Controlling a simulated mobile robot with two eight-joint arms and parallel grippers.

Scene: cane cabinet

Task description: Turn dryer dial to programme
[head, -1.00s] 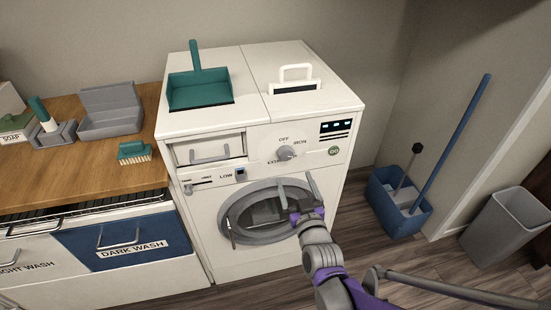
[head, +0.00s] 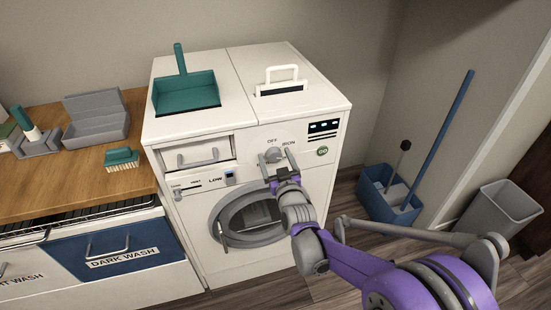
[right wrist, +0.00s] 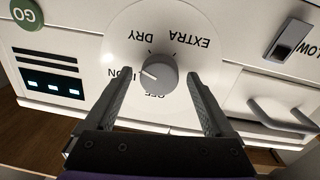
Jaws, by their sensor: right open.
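The grey round dryer dial (head: 273,155) is on the white dryer's front panel, ringed by printed labels such as OFF and IRON. The right wrist view shows the dial (right wrist: 157,73) upside down, with a pale mark on its face on the IRON side. My right gripper (head: 276,169) is open in front of the dial, just below it in the head view. In the right wrist view its two fingers (right wrist: 159,80) lie on either side of the dial, with gaps visible; I cannot tell whether either touches it. My left gripper is not in view.
The dryer (head: 197,127) carries a teal dustpan (head: 185,92) on top. Its round door (head: 247,215) is below the panel. A wooden counter (head: 80,180) is at left. A blue bucket (head: 390,205) and a grey bin (head: 497,217) stand on the floor at right.

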